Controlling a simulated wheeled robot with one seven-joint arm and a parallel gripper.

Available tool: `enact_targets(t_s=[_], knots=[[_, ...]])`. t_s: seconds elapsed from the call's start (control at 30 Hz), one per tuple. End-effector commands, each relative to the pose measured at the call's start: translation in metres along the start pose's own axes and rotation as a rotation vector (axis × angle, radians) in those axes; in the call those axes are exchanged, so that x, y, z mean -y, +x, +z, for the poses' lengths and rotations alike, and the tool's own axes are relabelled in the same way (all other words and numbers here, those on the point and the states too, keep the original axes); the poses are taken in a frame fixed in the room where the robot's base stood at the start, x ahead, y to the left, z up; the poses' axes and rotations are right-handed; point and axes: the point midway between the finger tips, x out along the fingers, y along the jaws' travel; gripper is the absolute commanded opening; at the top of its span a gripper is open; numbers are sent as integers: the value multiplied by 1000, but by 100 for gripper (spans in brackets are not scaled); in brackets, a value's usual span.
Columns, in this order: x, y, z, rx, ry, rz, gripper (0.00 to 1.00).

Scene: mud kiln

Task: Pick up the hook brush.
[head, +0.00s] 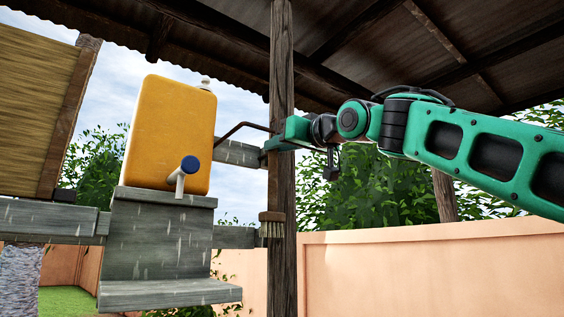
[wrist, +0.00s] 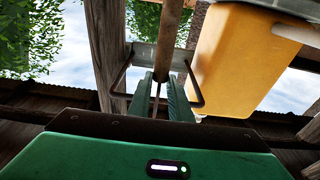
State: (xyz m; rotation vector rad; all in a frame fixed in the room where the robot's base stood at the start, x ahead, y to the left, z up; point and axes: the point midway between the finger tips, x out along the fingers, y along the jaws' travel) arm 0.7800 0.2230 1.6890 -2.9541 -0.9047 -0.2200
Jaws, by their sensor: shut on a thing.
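The hook brush has a brown head with pale bristles pointing down (head: 271,225), seen in front of the dark post in the head view. Its round wooden handle (wrist: 168,38) runs up the wrist view, which is upside down, from between my green fingers. My gripper (head: 272,143) is shut on the handle, high above the brush head; its fingertips also show in the wrist view (wrist: 160,80). In the head view the handle is hard to make out against the post. Whether the brush still touches its hook cannot be told.
A dark bent rod (head: 240,127) reaches left of my gripper; bent rods (wrist: 197,90) flank the fingers in the wrist view. The wooden post (head: 282,190) is close by. An orange water container (head: 165,130) with a blue-capped tap stands on a grey wooden shelf (head: 150,260).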

Motion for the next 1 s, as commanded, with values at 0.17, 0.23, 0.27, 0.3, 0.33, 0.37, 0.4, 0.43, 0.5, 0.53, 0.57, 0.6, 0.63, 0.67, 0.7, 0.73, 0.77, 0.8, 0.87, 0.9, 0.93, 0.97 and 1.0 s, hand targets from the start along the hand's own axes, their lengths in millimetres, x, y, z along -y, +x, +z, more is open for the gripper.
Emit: enact_targets(t_s=[0.17, 0.23, 0.27, 0.3, 0.33, 0.37, 0.4, 0.43, 0.5, 0.53, 0.57, 0.6, 0.63, 0.67, 0.7, 0.73, 0.77, 0.8, 0.87, 0.9, 0.93, 0.97, 1.0], knots=[[0, 2, -15, -2, 0, -1, 0], [0, -8, -15, -1, -4, 3, 0], [0, -12, -16, -1, -5, 3, 0], [0, -17, -16, -1, -4, 3, 0], [0, -21, -17, -2, -4, 3, 0], [0, -26, -18, -2, -4, 3, 0], [0, -32, -19, -2, -4, 2, 0], [0, -38, -20, -3, -5, 3, 0], [0, -55, -22, -2, -4, 3, 0], [0, -63, -24, -3, -5, 3, 0], [1, -72, -25, -3, -4, 3, 0], [0, -83, -27, -3, -3, 3, 0], [1, -91, -28, -4, -3, 2, 0], [0, -99, -29, -3, -2, 2, 0], [1, -110, -31, -4, -2, 1, 0], [1, -116, -31, -3, -1, 0, 0], [1, -123, -32, -3, -1, 0, 0], [0, -132, -34, -3, -1, 1, 0], [0, -143, -35, -2, -1, 0, 0], [1, -150, -36, -2, -1, -1, 0], [0, -154, -36, -2, 0, 0, 0], [0, -158, -37, -2, 0, 0, 0], [0, -163, -38, -2, 0, 1, 0]])
